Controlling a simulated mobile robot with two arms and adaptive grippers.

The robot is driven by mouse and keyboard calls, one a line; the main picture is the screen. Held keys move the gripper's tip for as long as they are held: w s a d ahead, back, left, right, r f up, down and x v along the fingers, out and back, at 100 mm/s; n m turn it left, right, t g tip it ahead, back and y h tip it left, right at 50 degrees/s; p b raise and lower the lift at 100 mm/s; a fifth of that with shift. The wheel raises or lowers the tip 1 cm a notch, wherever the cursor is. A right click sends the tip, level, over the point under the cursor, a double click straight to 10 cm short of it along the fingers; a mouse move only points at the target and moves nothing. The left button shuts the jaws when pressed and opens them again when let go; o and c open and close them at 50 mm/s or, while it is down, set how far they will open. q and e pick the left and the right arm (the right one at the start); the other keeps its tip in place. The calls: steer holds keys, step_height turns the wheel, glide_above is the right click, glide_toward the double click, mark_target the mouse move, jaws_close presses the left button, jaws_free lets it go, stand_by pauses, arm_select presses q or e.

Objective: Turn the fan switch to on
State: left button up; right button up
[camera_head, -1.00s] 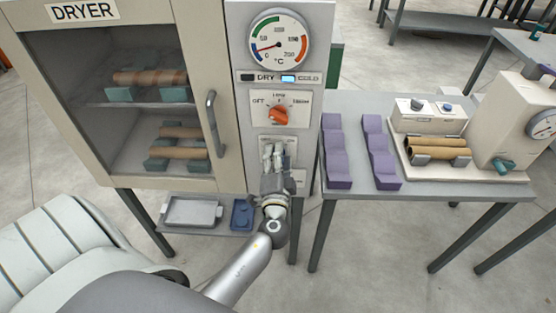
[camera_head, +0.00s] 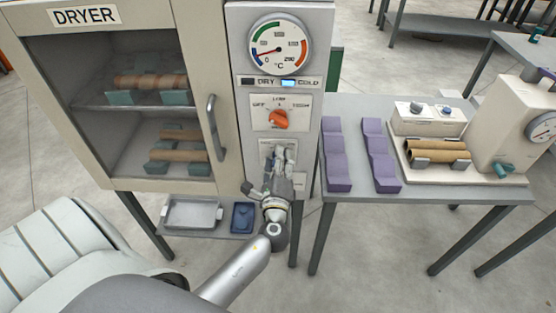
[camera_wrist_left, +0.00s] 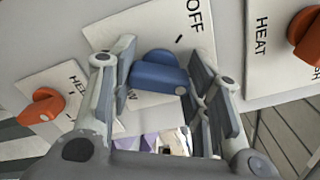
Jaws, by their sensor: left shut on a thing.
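The fan switch, a blue knob (camera_wrist_left: 158,72), sits on a white plate (camera_wrist_left: 150,30) marked OFF at its upper right in the left wrist view. My left gripper (camera_wrist_left: 160,80) is shut on this knob, with a finger on each side of it. In the head view my left gripper (camera_head: 280,160) is at the plate below the orange knob (camera_head: 278,120) on the dryer's (camera_head: 232,60) front, and its fingers hide the blue knob. I cannot tell the knob's exact setting. My right gripper is out of view.
Orange knobs sit on both sides in the left wrist view, one by a HEAT label (camera_wrist_left: 262,35). The dryer's door handle (camera_head: 212,127) is left of the panel. A table (camera_head: 400,205) with purple blocks (camera_head: 337,155) stands at right.

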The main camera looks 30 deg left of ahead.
arm_select(q)
steer(key=shift+f+m, duration=0.1)
steer(key=shift+m, duration=0.9)
steer(key=o, duration=1)
steer(key=shift+o, duration=0.2)
steer(key=v, duration=1.2)
